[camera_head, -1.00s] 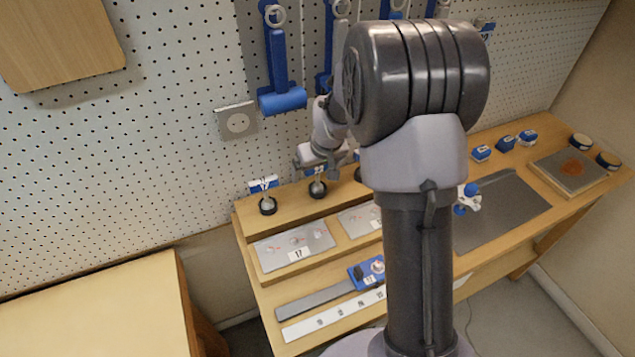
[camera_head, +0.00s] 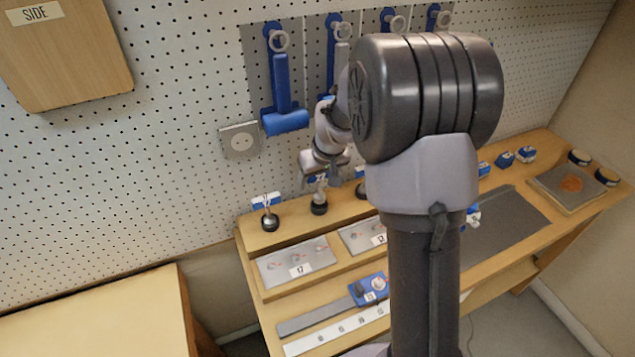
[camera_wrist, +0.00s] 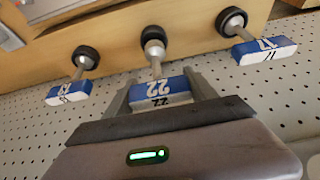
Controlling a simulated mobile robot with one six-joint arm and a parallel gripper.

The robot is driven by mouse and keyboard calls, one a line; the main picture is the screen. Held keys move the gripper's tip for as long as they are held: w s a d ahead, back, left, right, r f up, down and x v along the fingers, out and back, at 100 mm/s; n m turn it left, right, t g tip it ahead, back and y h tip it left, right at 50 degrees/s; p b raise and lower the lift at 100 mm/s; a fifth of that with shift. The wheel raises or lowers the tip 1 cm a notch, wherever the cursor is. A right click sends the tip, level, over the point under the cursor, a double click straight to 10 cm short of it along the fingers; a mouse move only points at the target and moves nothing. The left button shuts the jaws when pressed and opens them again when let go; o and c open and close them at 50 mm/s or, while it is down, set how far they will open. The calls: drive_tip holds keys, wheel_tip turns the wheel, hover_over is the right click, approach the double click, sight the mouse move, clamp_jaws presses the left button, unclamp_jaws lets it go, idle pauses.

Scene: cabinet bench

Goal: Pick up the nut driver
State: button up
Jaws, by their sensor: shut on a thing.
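The nut driver (camera_wrist: 152,88) has a blue and white block handle marked 22 and a pale metal shaft. In the wrist view my gripper (camera_wrist: 158,97) is shut on that handle, one finger on each side. The shaft points to a black round collar (camera_wrist: 153,35) on the wooden ledge; I cannot tell whether its tip is still seated there. In the head view my gripper (camera_head: 322,172) is small and partly hidden by my arm, just above the black collar (camera_head: 319,208).
Similar drivers stand on both sides, one left (camera_wrist: 68,92) and one right (camera_wrist: 250,50) in the wrist view. The pegboard (camera_head: 180,150) is close behind. Blue tools (camera_head: 280,85) hang above. Grey numbered plates (camera_head: 297,262) lie in front of the ledge (camera_head: 285,225).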

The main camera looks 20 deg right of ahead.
drive_tip(key=s+d, duration=0.3)
drive_tip(key=s, duration=0.4)
drive_tip(key=s+d+r+b, duration=0.1)
drive_tip(key=s+d, duration=0.2)
drive_tip(key=s, duration=0.4)
drive_tip(key=shift+s+r, duration=0.25)
drive_tip(key=shift+s, duration=0.15)
drive_tip(key=shift+d, duration=0.1)
